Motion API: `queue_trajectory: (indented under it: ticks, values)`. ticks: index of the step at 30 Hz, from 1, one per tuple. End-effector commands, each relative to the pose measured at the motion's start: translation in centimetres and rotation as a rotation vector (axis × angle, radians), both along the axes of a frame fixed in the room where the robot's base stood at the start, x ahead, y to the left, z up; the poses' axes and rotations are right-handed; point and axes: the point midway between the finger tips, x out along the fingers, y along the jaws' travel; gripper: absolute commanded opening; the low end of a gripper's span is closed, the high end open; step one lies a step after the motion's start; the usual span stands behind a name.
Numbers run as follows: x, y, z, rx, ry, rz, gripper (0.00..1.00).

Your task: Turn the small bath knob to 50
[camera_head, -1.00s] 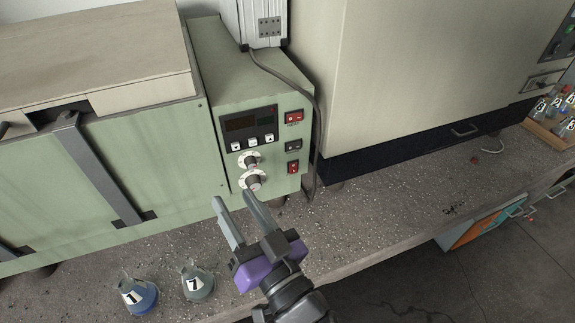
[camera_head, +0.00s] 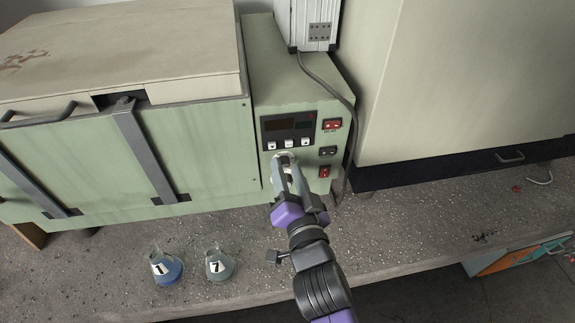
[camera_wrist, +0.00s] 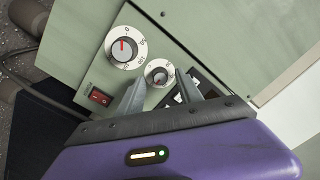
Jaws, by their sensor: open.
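The small bath knob (camera_wrist: 159,76) is a grey knob with a red mark on a white dial, on the green control panel. In the head view my gripper (camera_head: 287,166) reaches the panel below the display and hides most of both knobs. A larger knob (camera_wrist: 123,48), also with a red mark, sits beside the small one.
The panel has a dark display (camera_head: 287,124) with white buttons, and a red switch (camera_head: 332,125) among others at its right. A dark cable (camera_head: 340,90) hangs beside the panel. Two flasks, one blue (camera_head: 166,267) and one greyish (camera_head: 219,265), stand on the bench.

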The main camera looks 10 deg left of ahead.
Motion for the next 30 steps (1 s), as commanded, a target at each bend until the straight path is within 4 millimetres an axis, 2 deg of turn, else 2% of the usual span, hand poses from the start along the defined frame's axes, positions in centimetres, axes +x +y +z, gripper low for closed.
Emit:
queue_trajectory:
  ticks: [11, 18, 30]
  values:
    - [0.63, 0.26, -0.04, 0.001, 0.0, 0.001, 0.43]
    - [0.62, 0.23, -0.03, 0.0, -0.001, 0.001, 0.0]
    - [0.65, 0.13, 0.02, -0.04, -0.012, -0.002, 0.0]
